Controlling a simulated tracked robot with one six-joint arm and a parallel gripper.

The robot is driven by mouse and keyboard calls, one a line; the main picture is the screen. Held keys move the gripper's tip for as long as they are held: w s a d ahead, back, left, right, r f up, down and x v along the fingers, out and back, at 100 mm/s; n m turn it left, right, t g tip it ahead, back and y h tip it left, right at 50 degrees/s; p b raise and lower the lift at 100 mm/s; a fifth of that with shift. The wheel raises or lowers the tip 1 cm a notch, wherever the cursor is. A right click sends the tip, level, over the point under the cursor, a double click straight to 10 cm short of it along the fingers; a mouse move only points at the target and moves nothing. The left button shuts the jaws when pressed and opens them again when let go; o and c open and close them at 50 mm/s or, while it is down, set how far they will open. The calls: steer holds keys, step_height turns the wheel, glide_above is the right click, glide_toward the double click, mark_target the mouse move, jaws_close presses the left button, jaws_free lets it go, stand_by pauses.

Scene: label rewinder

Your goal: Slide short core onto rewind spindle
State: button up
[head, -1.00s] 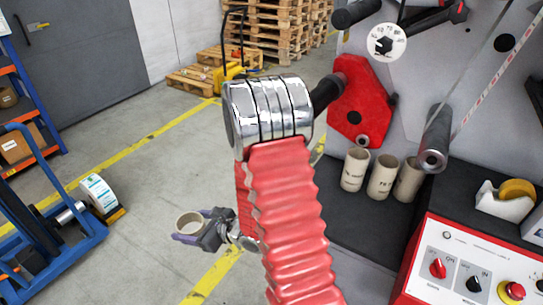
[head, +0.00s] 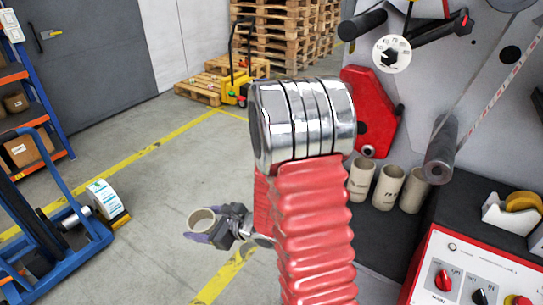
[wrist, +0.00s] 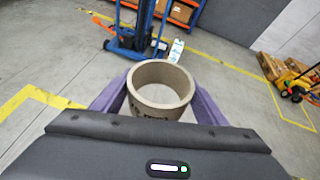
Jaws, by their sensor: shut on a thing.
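My gripper (head: 196,232) is shut on a short tan cardboard core (head: 200,221), out over the floor left of my red-sleeved arm. In the wrist view the core (wrist: 160,112) sits between the two purple fingers, its open end facing up toward the camera. Dark printing on its side is partly hidden. A dark grey roller with a hollow metal end (head: 441,150) sticks out from the machine panel at right, well apart from the core. I cannot tell whether it is the rewind spindle. Another dark roller (head: 362,24) is higher up.
Several upright tan cores (head: 388,187) stand on the machine's dark ledge, close to my arm. A red control box (head: 470,270) and tape dispenser (head: 512,213) are at right. A blue trolley (head: 50,210) stands at left. The floor between is clear.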

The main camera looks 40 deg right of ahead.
steer(key=s+d+r+n+t+h, duration=0.1)
steer(key=s+d+r+n+h, duration=0.2)
steer(key=d+r, duration=0.6)
steer(key=s+d+r+n+t+h, duration=0.2)
steer(key=s+d+r+n+h, duration=0.2)
steer(key=s+d+r+n, duration=0.4)
step_height(320, 180, up, 8)
steer(key=shift+s+d+f+n, duration=0.25)
steer(key=shift+s+d+n, duration=0.1)
steer(key=shift+s, duration=0.1)
steer(key=shift+w+d, duration=0.1)
steer(key=shift+d, duration=0.05)
